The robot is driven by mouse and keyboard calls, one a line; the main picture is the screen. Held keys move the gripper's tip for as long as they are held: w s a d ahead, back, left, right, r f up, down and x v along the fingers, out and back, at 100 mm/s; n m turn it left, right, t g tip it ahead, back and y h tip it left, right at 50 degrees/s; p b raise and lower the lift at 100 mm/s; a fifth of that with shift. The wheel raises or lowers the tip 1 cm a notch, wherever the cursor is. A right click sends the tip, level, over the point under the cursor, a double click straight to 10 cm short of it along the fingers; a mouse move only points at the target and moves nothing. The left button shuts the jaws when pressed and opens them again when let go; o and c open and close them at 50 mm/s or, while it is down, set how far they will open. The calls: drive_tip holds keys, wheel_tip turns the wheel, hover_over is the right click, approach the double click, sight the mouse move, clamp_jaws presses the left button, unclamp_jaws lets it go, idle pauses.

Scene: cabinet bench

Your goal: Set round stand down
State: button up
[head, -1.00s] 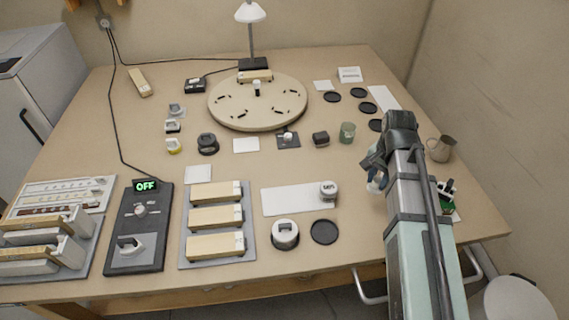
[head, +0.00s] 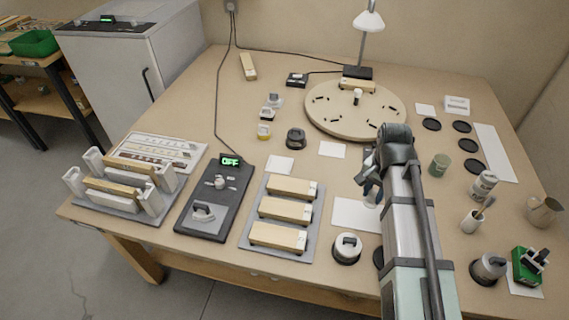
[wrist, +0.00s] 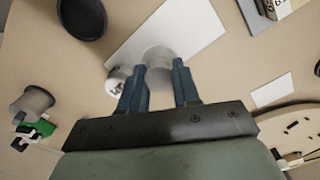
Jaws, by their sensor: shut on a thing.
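My gripper (wrist: 160,88) has its two blue fingers around a pale grey round thing, likely the round stand (wrist: 158,58), in the wrist view. The stand is over or on a white card (wrist: 188,28); I cannot tell whether it touches. A small labelled jar (wrist: 116,80) is just left of the left finger. In the head view my gripper (head: 371,187) is at the right end of the same card (head: 350,212), and my arm hides the stand and most of the jar's area.
A dark round disc (wrist: 82,14) lies near the card. A round turntable (head: 330,117) is behind it, and a tray of wooden blocks (head: 268,243) stands to the left. A grey knobbed weight (head: 487,267) and a green object (head: 526,265) are at the right.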

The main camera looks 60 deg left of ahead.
drive_tip(key=s+a+n, duration=0.2)
drive_tip(key=s+a, duration=0.4)
drive_tip(key=a, duration=0.6)
drive_tip(key=s+a+n, duration=0.1)
drive_tip(key=s+a, duration=0.5)
drive_tip(key=a, duration=0.6)
drive_tip(key=w+a+m, duration=0.2)
drive_tip(key=a, duration=0.8)
drive_tip(key=shift+a+f+m, duration=0.1)
drive_tip(key=shift+f+m, duration=0.85)
drive_tip(key=shift+f, duration=1.35)
drive_tip(key=shift+a+f+m, duration=0.1)
drive_tip(key=shift+f+m, duration=0.85)
drive_tip(key=shift+f, duration=1.35)
drive_tip(key=shift+f, duration=0.15)
drive_tip(key=o, duration=1)
drive_tip(key=shift+d, duration=0.1)
wheel_tip(320, 180, up, 12)
drive_tip(key=shift+r, duration=0.2)
